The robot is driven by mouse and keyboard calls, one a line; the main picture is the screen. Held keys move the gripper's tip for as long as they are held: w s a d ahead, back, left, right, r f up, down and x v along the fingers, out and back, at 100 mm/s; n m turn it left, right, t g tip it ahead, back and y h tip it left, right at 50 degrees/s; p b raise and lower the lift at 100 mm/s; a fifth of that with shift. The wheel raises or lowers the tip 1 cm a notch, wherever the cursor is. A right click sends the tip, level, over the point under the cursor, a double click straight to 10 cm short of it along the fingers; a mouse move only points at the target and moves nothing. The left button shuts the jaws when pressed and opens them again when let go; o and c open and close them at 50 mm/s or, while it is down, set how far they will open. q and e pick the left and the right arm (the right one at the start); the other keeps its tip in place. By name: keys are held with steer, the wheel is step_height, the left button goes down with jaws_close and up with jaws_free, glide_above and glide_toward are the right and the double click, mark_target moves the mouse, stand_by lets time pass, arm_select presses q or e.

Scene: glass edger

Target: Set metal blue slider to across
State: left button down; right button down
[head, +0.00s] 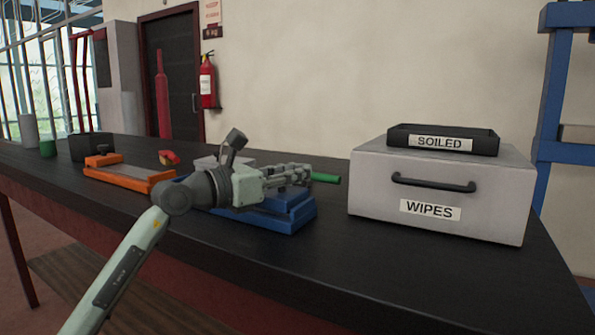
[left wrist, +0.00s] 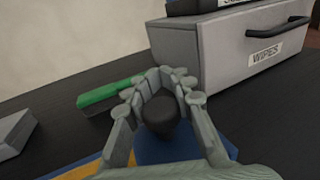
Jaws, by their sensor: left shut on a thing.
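The metal blue slider (head: 285,218) sits on the dark bench, a low blue block partly hidden behind my left gripper and arm. In the left wrist view its blue body (left wrist: 160,151) shows below a round dark knob (left wrist: 160,115). My left gripper (head: 303,174) reaches over the blue slider from the left. In the left wrist view its fingers (left wrist: 163,90) close around the dark knob. How far the slider has travelled is hidden.
A green-handled thing (head: 326,178) lies just beyond the fingers. A grey drawer box (head: 375,190) marked WIPES stands to the right, with a black SOILED tray (head: 478,142) on top. An orange slider-like fixture (head: 155,178) sits to the left. The front right bench top is clear.

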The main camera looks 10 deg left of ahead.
arm_select(q)
steer(key=shift+s+d+f, duration=0.1)
steer(key=shift+d, duration=0.1)
steer(key=c, duration=1.3)
jaws_free()
steer(key=shift+d, duration=0.1)
steer(key=shift+s+a, duration=0.2)
steer(key=shift+a, duration=0.15)
steer(key=v, duration=1.1)
steer(key=shift+s+a, duration=0.15)
